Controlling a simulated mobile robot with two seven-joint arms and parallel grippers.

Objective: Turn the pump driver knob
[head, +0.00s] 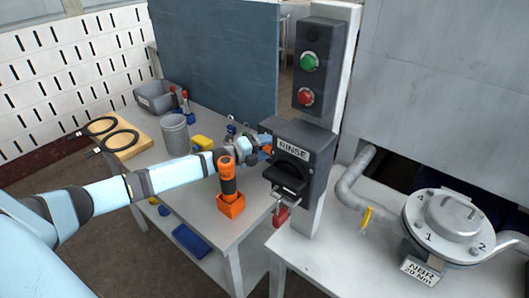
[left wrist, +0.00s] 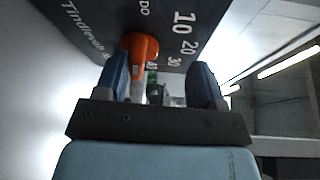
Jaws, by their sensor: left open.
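An orange knob (left wrist: 141,46) sits on a dark panel with white numbers (left wrist: 184,48) in the left wrist view. A small bit of orange (head: 267,149) also shows at the left side of the dark RINSE box (head: 318,150) in the head view. My left gripper (head: 258,144) is at that side of the box, its tips partly hidden. In the left wrist view my left gripper (left wrist: 160,72) is open, with blue fingers; the knob appears ahead, nearer the left finger. I cannot tell whether they touch. My right gripper is not in view.
An orange tool in an orange holder (head: 231,204) stands in front of my left forearm on the grey table (head: 185,225). A post carries a green and red button box (head: 318,65) above the RINSE box. A pipe (head: 355,185) and round flanged lid (head: 452,218) are at right.

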